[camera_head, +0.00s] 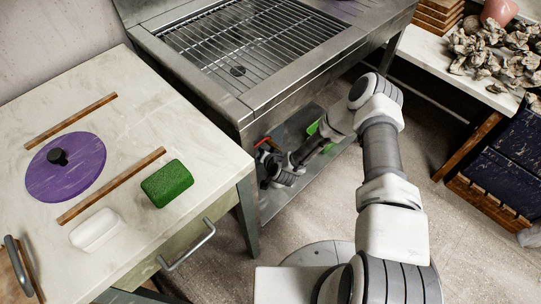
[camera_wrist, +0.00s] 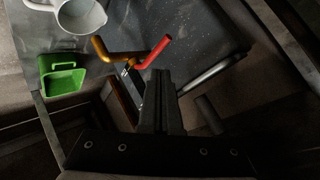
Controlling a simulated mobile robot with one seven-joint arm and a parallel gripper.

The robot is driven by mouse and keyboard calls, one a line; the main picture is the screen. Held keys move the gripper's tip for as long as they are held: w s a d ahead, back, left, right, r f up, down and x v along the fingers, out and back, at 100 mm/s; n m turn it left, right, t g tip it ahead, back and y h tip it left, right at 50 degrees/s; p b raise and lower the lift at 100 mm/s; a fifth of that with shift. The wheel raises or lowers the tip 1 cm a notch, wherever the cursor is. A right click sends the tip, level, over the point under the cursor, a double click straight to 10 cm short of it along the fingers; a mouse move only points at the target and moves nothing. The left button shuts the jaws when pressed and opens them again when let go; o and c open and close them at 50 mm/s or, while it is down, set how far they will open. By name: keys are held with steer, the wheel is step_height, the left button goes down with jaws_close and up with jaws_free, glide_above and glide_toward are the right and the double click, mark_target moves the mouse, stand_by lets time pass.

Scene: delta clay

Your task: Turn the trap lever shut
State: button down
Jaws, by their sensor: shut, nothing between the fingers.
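The trap lever (camera_wrist: 157,53) shows in the wrist view as a red bar angled up to the right. It joins an orange-yellow arm (camera_wrist: 103,48) that bends up to the left. My gripper (camera_wrist: 161,74) is shut and empty, with its fingertips just below the red bar in that picture. I cannot tell whether they touch it. In the head view a small red part (camera_head: 262,141) shows under the steel sink, beside my gripper (camera_head: 268,178). My arm and the sink hide most of the lever there.
A green scoop-like container (camera_wrist: 62,80) and a pale jug (camera_wrist: 80,14) stand on the grey lower shelf. A metal pipe (camera_wrist: 214,74) runs right of the lever. The sink's front edge (camera_head: 300,80) overhangs, and the left table's leg (camera_head: 247,215) stands near my arm.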

steer(key=p+v, duration=0.2)
steer(key=v, duration=0.8)
steer(key=shift+s, duration=0.15)
